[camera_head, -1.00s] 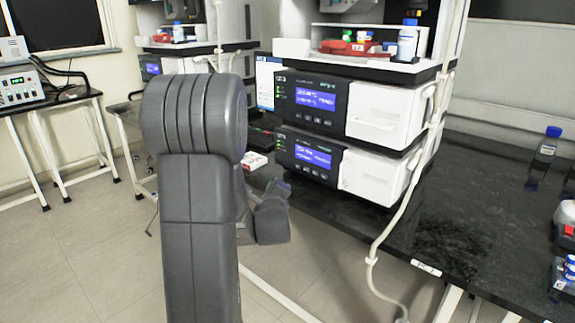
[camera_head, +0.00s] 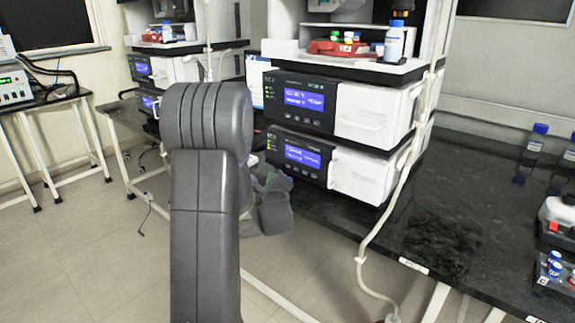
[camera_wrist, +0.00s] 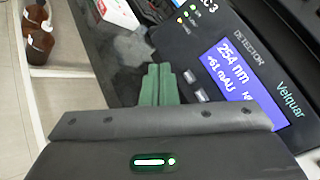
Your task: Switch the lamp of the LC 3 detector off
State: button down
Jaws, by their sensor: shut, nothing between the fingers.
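The LC-3 detector (camera_wrist: 236,55) fills the upper right of the wrist view. Its blue display (camera_wrist: 228,72) reads 254 nm and +61 mAU, with small grey buttons (camera_wrist: 190,77) below it. Green and yellow indicator lights (camera_wrist: 180,19) show near the label. My gripper (camera_wrist: 158,72) is shut and empty, its green fingers beside the detector's front, left of the buttons. I cannot tell whether they touch it. In the head view, the lower module (camera_head: 302,155) of the near stack appears to be this detector. My gripper (camera_head: 276,181) is low at its left, partly hidden by my arm.
Another module (camera_head: 300,98) sits directly above, with a bottle tray (camera_head: 350,66) over it. A white tube (camera_head: 398,205) hangs down the stack's right side. The black bench (camera_head: 430,230) is clear to the right, up to several bottles. Brown bottles (camera_wrist: 38,45) show in the wrist view.

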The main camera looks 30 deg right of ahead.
aim_at(284, 165)
jog(key=shift+w+d, duration=0.3)
jog(key=shift+d, duration=0.4)
jog(key=shift+w+d, duration=0.25)
jog(key=shift+d, duration=0.45)
jog(key=shift+w+d, duration=0.3)
jog(key=shift+d, duration=0.4)
jog(key=shift+d, duration=0.15)
dwell(0.3)
jog(key=shift+w+d, duration=0.15)
jog(key=shift+d, duration=0.1)
jog(key=shift+w+d+p, duration=0.15)
jog(key=shift+d+p, duration=0.2)
jog(key=shift+d, duration=0.05)
dwell(0.6)
jog(key=shift+a, duration=0.1)
jog(key=shift+s+a, duration=0.3)
jog(key=shift+a, duration=0.4)
jog(key=shift+b, duration=0.3)
jog(key=a, duration=0.1)
jog(key=s+a+b, duration=0.1)
jog(key=a, duration=0.1)
jog(key=s+a, duration=0.1)
jog(key=shift+a, duration=0.3)
